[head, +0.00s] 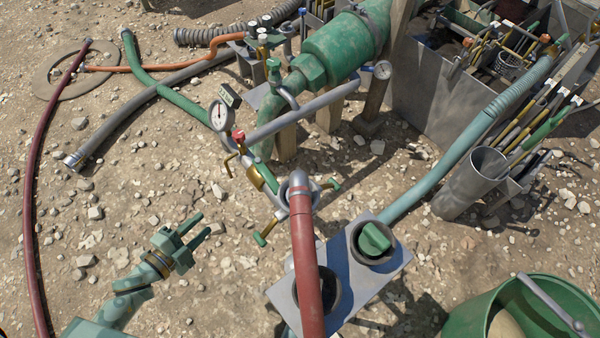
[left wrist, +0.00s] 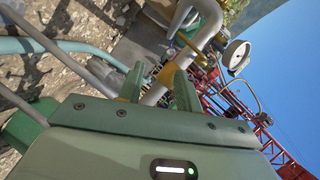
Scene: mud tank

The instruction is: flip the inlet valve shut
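A metal pipe cross (head: 299,193) stands near the middle of the head view. I cannot tell which of these is the inlet valve. My left gripper (head: 197,229) is open and empty, left of the cross and apart from it. Its two fingers stand apart in the left wrist view (left wrist: 158,84). My right gripper is not in view.
A green bucket (head: 470,318) stands at bottom right. Stony ground around my left gripper is clear.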

